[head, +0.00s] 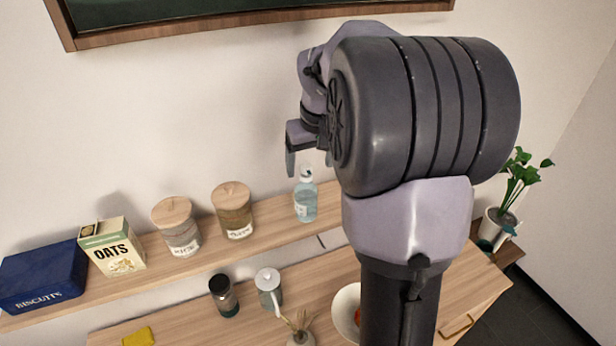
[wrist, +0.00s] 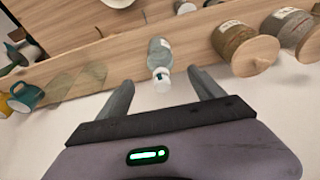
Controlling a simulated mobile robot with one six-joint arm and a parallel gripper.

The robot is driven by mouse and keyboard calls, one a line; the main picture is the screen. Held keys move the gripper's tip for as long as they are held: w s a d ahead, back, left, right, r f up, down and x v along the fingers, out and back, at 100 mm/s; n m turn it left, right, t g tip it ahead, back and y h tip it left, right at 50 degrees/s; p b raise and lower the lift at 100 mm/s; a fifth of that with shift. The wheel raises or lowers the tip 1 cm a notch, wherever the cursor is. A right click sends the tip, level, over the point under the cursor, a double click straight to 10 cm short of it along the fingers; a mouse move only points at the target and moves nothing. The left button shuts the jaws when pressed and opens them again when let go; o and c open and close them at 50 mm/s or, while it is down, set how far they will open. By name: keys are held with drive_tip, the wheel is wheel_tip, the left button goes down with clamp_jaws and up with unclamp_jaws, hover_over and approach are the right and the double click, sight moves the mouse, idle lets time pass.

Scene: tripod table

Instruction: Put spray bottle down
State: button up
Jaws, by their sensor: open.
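The spray bottle (head: 305,200), clear light blue with a white top, stands upright on the narrow raised wooden shelf (head: 275,219). It also shows in the wrist view (wrist: 160,58), ahead of the fingers and between their lines. My gripper (head: 308,160) is just above the bottle's top in the head view, and in the wrist view its two fingers (wrist: 162,90) are spread apart with nothing between them. The right finger is mostly hidden behind my arm in the head view.
Left of the bottle on the shelf stand two lidded jars (head: 233,210) (head: 177,227), an oats box (head: 112,247) and a blue biscuit tin (head: 42,277). Below are a dark-lidded cup (head: 224,296), a white-lidded jug (head: 268,290) and a white bowl (head: 345,310). A plant (head: 506,205) stands at the right.

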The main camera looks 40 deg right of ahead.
drive_tip(key=s+a+r+t+y, duration=0.1)
drive_tip(key=s+a+r, duration=0.25)
drive_tip(key=a, duration=0.55)
drive_tip(key=s+a+r+t, duration=0.1)
drive_tip(key=s+a+r, duration=0.1)
drive_tip(key=s+a, duration=0.5)
drive_tip(key=s+a+f+m+t+y, duration=0.1)
drive_tip(key=s+a+f+y, duration=0.15)
drive_tip(key=s+a, duration=0.85)
wheel_tip(320, 180, down, 34)
drive_tip(key=w+b, duration=0.1)
drive_tip(key=b, duration=3.3)
drive_tip(key=shift+a+f, duration=0.15)
drive_tip(key=shift+a, duration=0.3)
drive_tip(key=shift+h, duration=0.25)
